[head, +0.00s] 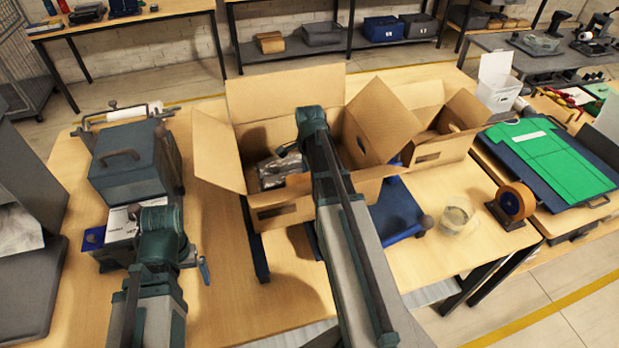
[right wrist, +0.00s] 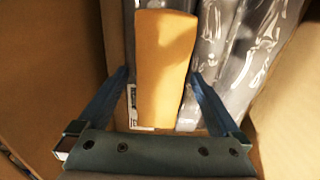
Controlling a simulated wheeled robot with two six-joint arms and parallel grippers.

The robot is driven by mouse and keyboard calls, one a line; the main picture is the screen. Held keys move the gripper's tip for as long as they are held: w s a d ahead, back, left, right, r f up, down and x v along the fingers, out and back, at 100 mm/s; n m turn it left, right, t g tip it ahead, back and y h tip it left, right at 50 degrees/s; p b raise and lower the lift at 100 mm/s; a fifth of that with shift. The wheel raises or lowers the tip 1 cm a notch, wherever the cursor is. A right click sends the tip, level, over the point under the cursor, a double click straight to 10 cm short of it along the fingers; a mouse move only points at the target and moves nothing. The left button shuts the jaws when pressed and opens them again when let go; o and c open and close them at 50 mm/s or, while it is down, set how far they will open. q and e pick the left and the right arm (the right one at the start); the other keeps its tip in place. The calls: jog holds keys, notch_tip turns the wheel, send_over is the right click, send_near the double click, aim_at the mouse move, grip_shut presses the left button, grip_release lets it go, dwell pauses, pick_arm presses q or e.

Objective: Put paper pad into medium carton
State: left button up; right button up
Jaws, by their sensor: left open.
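Two open brown cartons stand on the table in the head view. The left, larger carton (head: 285,213) holds silvery plastic-wrapped packs (head: 277,170), also seen in the right wrist view (right wrist: 222,60). The other carton (head: 443,148) stands to its right; I read no size mark. My right arm reaches into the left carton and hides its own gripper there. In the right wrist view my right gripper (right wrist: 158,88) has its blue fingers apart around an orange-brown block (right wrist: 163,70), probably the paper pad, with slim gaps at the sides. My left gripper (head: 158,252) is open at lower left, fingertips mostly hidden.
A white box with blue (head: 118,225) lies beside my left gripper. A grey-blue box with a handle (head: 125,160) stands behind it. A tape roll (head: 515,202) and clear cup (head: 457,215) are at right, near a green garment (head: 553,160).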

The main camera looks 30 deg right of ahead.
aim_at(309, 177)
jog(key=shift+r, duration=0.15)
notch_tip(309, 177, up, 13)
jog(key=p, duration=1.3)
notch_tip(309, 177, down, 13)
jog(key=b, duration=1.2)
jog(key=shift+b, duration=0.4)
jog(key=shift+f+b, duration=0.35)
jog(key=shift+f, duration=0.05)
notch_tip(309, 177, up, 9)
jog(key=p, duration=0.9)
jog(key=shift+r, duration=0.15)
dwell(0.9)
dwell(0.4)
